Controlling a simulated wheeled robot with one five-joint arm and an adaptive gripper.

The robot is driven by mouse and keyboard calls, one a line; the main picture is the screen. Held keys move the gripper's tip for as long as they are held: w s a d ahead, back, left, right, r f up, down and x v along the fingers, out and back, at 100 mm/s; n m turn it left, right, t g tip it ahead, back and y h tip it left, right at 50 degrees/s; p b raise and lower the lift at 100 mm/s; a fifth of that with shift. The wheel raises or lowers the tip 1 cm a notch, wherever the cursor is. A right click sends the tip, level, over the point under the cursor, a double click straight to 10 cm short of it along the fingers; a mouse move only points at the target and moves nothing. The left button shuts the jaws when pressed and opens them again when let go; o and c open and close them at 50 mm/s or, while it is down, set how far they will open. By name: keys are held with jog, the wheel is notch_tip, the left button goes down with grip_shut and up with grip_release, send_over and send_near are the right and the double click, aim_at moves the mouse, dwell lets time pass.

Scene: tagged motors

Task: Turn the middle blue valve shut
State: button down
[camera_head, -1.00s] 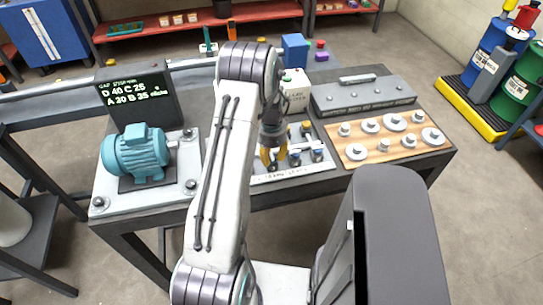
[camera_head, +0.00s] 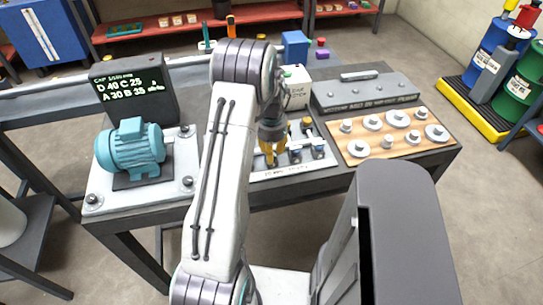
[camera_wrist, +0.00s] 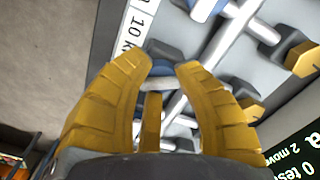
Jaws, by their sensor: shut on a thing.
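My gripper (camera_head: 268,158) reaches down to the front row of a valve panel (camera_head: 320,163) on the bench. Its yellow fingers fill the wrist view (camera_wrist: 168,64) and are closed around a blue valve (camera_wrist: 160,69) with a dark handle, partly hidden by the fingers. In the head view, two blue valves show right of my gripper, a nearer one (camera_head: 295,156) and a farther one (camera_head: 318,151). The gripper covers the spot to their left. I cannot tell for certain which valve in the row is held.
A teal motor (camera_head: 130,151) stands left, before a dark display (camera_head: 130,95). A wooden board (camera_head: 350,125) with metal discs and a grey case (camera_head: 362,94) lie right. Yellow-handled valves (camera_wrist: 301,60) stand close to my fingers.

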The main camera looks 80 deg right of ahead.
jog(key=n+b, duration=0.1)
jog(key=n, duration=0.3)
jog(key=n+b, duration=0.1)
jog(key=n, duration=0.1)
jog(key=shift+a+f+b, duration=0.15)
jog(key=shift+f+b, duration=0.1)
jog(key=shift+b, duration=0.05)
jog(key=n+b, duration=0.1)
jog(key=n, duration=0.5)
dwell(0.4)
jog(key=c, duration=0.9)
grip_release()
jog(key=shift+r, duration=0.15)
notch_tip(320, 180, up, 12)
dwell(0.5)
